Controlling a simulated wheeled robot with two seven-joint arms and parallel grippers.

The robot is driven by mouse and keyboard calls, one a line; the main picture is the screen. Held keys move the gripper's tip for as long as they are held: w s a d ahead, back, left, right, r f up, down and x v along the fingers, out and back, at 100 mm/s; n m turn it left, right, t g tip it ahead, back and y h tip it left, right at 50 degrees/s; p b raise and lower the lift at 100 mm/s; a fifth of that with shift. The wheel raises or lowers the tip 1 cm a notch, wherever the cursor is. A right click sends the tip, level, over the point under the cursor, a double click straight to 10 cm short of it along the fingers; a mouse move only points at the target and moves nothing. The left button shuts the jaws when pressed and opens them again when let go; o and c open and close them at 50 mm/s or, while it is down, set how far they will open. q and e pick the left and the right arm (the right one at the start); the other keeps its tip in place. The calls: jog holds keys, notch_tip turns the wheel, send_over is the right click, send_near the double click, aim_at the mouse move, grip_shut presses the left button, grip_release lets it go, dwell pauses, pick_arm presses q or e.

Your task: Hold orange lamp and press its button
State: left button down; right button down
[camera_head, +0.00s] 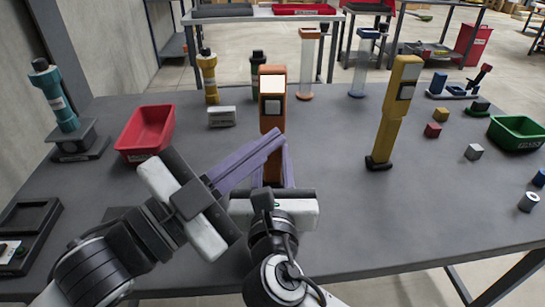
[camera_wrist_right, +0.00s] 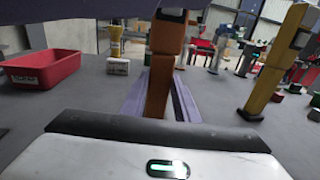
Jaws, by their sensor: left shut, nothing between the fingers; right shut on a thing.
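The orange lamp (camera_head: 272,118) stands upright near the middle of the table, with a bright white panel on its upper front and a dark-framed grey button below it. My right gripper (camera_head: 279,165) is shut on the lamp's lower body. The right wrist view shows the orange lamp (camera_wrist_right: 160,85) between the right gripper's purple fingers (camera_wrist_right: 158,105). My left gripper (camera_head: 277,137) is shut and empty, its purple fingertips just in front of the lamp, below the button. I cannot tell whether they touch it. The lamp's base is mostly hidden behind my right gripper.
A yellow lamp (camera_head: 395,110) stands to the right. A red bin (camera_head: 146,132) is at the left, with a small grey-white box (camera_head: 222,117) beside it. Small cubes and a green bin (camera_head: 518,133) lie at the right. The table (camera_head: 400,215) is clear at front right.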

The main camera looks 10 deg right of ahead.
jog(key=shift+f, duration=0.15)
pick_arm(q)
jog(key=shift+s, duration=0.3)
pick_arm(e)
jog(key=c, duration=1.3)
grip_release()
